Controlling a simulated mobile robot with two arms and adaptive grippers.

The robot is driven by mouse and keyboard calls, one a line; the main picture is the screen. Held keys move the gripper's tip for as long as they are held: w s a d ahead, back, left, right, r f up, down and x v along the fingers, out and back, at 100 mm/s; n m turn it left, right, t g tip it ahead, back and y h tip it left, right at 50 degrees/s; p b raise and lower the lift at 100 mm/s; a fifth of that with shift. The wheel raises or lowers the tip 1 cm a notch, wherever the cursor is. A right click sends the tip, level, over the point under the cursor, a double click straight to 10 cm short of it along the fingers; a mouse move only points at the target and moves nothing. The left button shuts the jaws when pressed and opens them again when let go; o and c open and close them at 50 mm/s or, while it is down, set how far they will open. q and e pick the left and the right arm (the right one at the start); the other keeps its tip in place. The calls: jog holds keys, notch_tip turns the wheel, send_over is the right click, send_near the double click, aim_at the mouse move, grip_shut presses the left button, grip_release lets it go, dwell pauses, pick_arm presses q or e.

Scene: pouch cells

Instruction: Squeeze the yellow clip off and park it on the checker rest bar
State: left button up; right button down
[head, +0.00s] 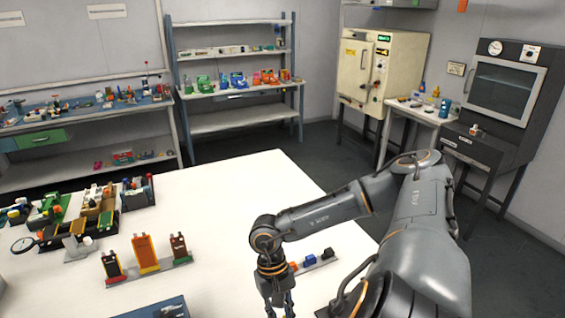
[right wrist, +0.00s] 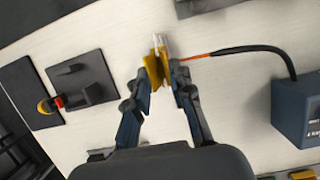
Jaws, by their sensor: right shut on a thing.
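My right gripper (right wrist: 164,72) is shut on the yellow clip (right wrist: 153,68) in the right wrist view; pale upright strips show at the clip's far end. An orange-tipped black cable (right wrist: 245,49) runs from beside the clip to a dark blue box (right wrist: 297,112) at the right. In the head view my right gripper (head: 276,296) is low over the white table, and the clip is not discernible there. I cannot tell for certain which piece is the checker rest bar; a dark plate with a raised bar (right wrist: 84,88) lies left of the gripper. My left gripper is not in view.
A pale strip (head: 322,264) with small coloured blocks lies just beyond my right gripper. A rack of upright cells (head: 146,269) stands left on the white table (head: 225,200). A blue box (head: 160,309) is at the front edge. The table's middle is clear.

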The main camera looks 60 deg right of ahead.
jog(key=shift+f, duration=0.4)
jog(key=c, duration=0.8)
grip_release()
jog(key=shift+o, duration=0.2)
jog(key=shift+r, duration=0.15)
notch_tip(320, 180, up, 11)
jog(key=p, duration=0.6)
